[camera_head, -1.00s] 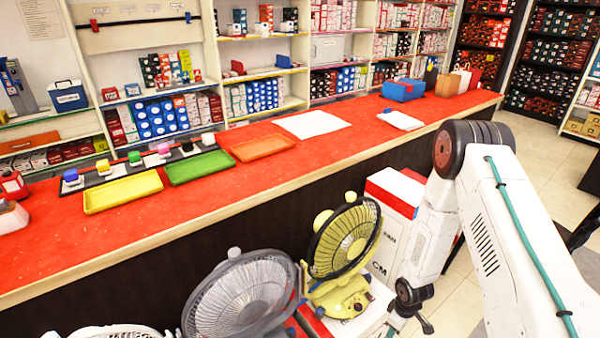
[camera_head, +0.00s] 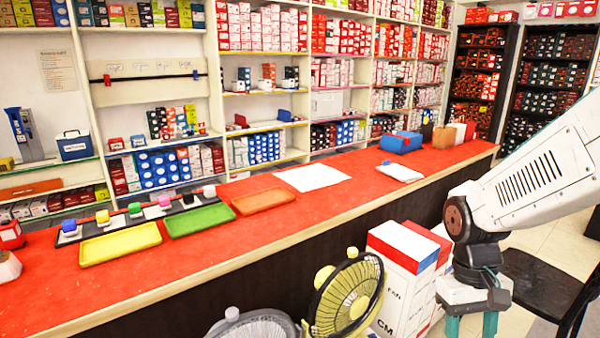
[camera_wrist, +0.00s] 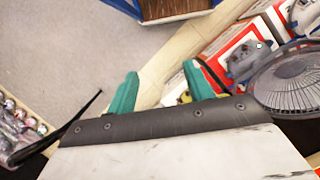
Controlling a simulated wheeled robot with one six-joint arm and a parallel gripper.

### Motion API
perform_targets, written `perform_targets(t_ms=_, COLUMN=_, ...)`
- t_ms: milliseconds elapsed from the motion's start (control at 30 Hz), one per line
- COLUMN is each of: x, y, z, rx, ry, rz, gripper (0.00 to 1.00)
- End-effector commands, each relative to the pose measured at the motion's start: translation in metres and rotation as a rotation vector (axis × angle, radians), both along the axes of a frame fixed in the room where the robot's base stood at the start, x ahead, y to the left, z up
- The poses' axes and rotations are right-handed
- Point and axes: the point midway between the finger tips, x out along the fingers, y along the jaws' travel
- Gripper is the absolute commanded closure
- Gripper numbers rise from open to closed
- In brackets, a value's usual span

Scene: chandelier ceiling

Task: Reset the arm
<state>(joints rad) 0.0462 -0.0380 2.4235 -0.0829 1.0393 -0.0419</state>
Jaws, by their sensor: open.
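My arm reaches in from the right edge in the head view and bends downward. My gripper (camera_head: 471,325) hangs at the bottom right, its teal fingers pointing down and cut off by the frame. In the wrist view its two teal fingers (camera_wrist: 162,88) stand apart, with only floor and boxes behind them. The gripper is open and empty, touching nothing that I can see. It is in front of the red counter (camera_head: 250,258), to the right of the boxed goods.
A yellow-green fan (camera_head: 345,297) and a grey fan (camera_head: 255,326) stand before the counter, beside a red and white box (camera_head: 400,255). A black chair (camera_head: 545,285) is close to my gripper's right.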

Motion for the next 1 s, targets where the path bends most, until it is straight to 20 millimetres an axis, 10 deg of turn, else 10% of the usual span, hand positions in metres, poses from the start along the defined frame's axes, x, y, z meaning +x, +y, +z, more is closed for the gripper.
perform_targets(t_ms=400, x=-0.091, y=0.025, z=0.096, rx=0.043, ry=-0.208, rz=-0.068, gripper=0.48)
perform_targets(t_ms=1000, x=-0.108, y=0.027, z=0.129, rx=0.052, ry=-0.401, rz=-0.046, gripper=0.48)
